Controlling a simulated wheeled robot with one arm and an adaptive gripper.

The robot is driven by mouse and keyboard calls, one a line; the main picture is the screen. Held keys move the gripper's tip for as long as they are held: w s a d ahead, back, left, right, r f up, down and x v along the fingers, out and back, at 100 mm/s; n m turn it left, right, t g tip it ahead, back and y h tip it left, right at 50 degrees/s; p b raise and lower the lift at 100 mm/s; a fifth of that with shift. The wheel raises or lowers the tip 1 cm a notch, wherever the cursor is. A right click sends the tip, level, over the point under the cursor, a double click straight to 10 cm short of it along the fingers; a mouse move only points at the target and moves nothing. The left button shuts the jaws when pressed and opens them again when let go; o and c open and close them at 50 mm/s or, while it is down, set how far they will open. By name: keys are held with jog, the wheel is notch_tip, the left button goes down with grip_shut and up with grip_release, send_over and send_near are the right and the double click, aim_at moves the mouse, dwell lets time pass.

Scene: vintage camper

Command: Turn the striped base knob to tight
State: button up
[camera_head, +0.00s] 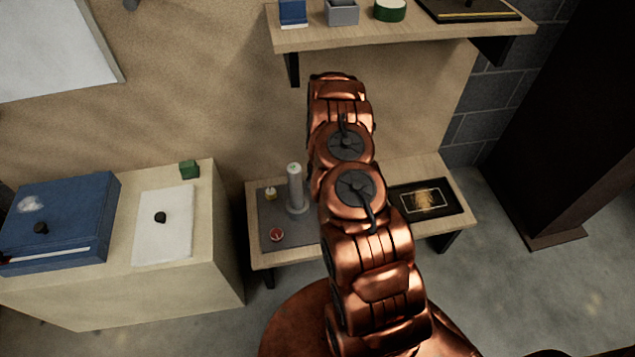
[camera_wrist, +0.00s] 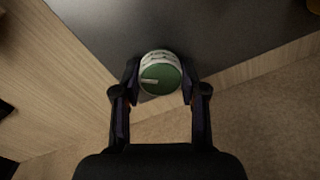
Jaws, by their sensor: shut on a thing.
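In the wrist view my gripper (camera_wrist: 160,88) is shut around a round knob (camera_wrist: 165,73). The knob has a green top with a pale stripe that runs from near its middle toward the left rim, and a pale side with dark marks. One finger is on its left and one on its right. The knob is at the edge of a dark grey plate (camera_wrist: 225,35). In the head view my copper arm hides the gripper and this knob. There the grey plate (camera_head: 268,222) lies on a low bench, with an upright grey post (camera_head: 295,187) on it.
A small yellow-topped piece (camera_head: 270,193) and a red round piece (camera_head: 277,235) sit on the plate's left part. A black framed panel (camera_head: 450,200) lies at the bench's right. A shelf (camera_head: 410,33) hangs above. A cabinet (camera_head: 215,245) with a blue box (camera_head: 65,215) stands left.

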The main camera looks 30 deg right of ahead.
dwell(0.3)
jog(key=o, duration=1.1)
jog(key=shift+o, duration=0.2)
jog(key=shift+r, duration=0.15)
jog(key=shift+s+d+r, duration=0.1)
jog(key=shift+r, duration=1.75)
jog(key=shift+s+d+r, duration=0.1)
jog(key=shift+r, duration=1.7)
